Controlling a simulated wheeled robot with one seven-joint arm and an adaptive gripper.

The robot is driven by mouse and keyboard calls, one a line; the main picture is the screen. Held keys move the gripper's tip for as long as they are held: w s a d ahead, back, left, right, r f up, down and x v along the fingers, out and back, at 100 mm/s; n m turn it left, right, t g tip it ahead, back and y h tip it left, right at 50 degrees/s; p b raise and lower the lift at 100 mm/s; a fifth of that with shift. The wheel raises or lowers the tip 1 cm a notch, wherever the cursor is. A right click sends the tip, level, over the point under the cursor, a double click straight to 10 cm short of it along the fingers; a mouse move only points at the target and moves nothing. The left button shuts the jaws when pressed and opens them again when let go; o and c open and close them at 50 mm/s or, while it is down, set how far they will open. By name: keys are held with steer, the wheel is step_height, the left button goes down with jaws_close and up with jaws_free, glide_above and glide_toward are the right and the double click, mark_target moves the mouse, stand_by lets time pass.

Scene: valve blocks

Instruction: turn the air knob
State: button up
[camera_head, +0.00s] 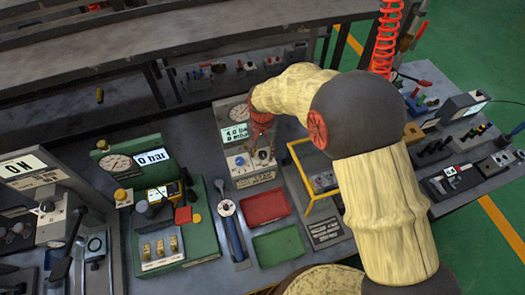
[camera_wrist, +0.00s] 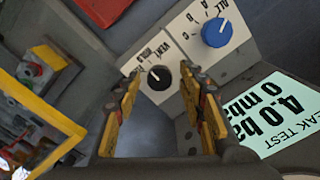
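In the head view, a light leak-test panel (camera_head: 241,170) stands at the centre back of the bench, with a gauge and a lit display. No label reading "air" can be made out. My gripper (camera_wrist: 161,75) is open, its yellow-and-dark fingers apart on either side of the black knob in the wrist view. Contact with the knob cannot be told. In the head view my gripper (camera_head: 263,140) hangs in front of the panel's right side.
A red tray (camera_head: 265,207) and a green tray (camera_head: 279,246) lie in front of the panel. A yellow frame (camera_head: 299,180) stands close to its right. A green unit with a gauge (camera_head: 117,163) stands left. The lit display (camera_wrist: 284,118) is close by my right finger.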

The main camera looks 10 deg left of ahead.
mark_target(263, 154)
steer(key=shift+r, duration=0.1)
step_height(263, 154, up, 12)
stand_by(0.7)
stand_by(0.5)
